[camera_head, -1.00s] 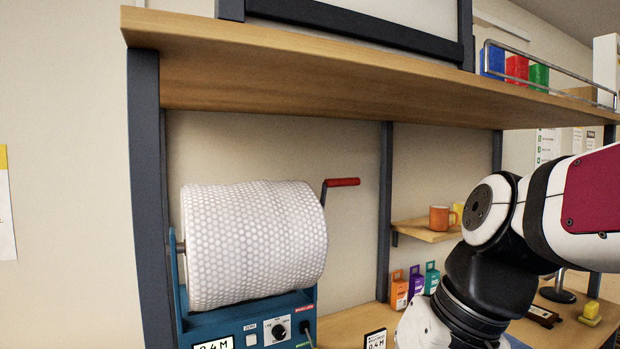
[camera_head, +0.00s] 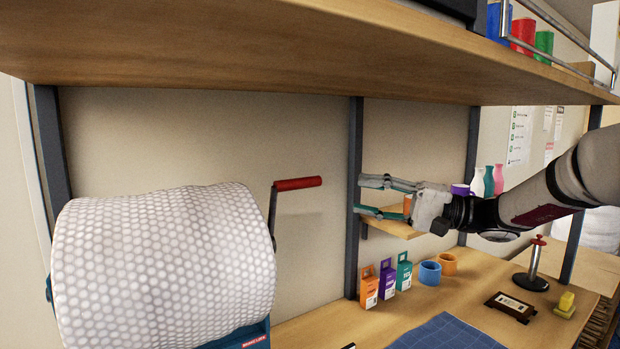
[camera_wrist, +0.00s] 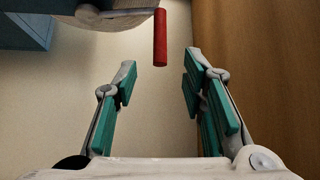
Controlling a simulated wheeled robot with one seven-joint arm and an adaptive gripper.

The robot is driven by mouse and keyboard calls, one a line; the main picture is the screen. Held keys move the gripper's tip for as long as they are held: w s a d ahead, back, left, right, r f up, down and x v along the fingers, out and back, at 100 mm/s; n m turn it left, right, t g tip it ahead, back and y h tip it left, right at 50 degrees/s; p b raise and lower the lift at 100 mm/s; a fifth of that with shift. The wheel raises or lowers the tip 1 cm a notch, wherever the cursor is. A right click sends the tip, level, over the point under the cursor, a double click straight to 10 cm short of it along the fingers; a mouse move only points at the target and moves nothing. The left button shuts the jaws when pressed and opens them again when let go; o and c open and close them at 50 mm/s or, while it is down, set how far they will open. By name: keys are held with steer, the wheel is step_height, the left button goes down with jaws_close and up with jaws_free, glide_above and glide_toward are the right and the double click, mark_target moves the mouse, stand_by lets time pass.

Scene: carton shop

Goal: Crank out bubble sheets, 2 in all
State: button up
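The bubble-wrap roll (camera_head: 165,265) sits on its blue dispenser at the left of the head view. Its crank has a red handle (camera_head: 298,184) at the roll's right end, pointing right. My gripper (camera_head: 360,196) is open and empty, to the right of the handle and pointing left towards it. The gap between them is clear. In the wrist view, the red handle (camera_wrist: 160,37) is ahead, between the lines of the two green-padded fingers (camera_wrist: 155,88) and beyond their tips. The roll's end (camera_wrist: 115,14) shows at the top there. The dispenser's display is out of view.
A wooden shelf (camera_head: 250,68) runs overhead. A dark upright post (camera_head: 354,250) and a small shelf (camera_head: 395,229) are close to my gripper. Small cartons (camera_head: 387,278), cups (camera_head: 430,272), a stamp (camera_head: 533,265) and a blue mat (camera_head: 450,334) are on the bench below.

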mark_target(308, 185)
steer(key=p+x, duration=0.2)
steer(key=x, duration=1.1)
steer(key=shift+w+a, duration=0.1)
steer(key=shift+a, duration=0.2)
steer(key=shift+c, duration=0.6)
jaws_close()
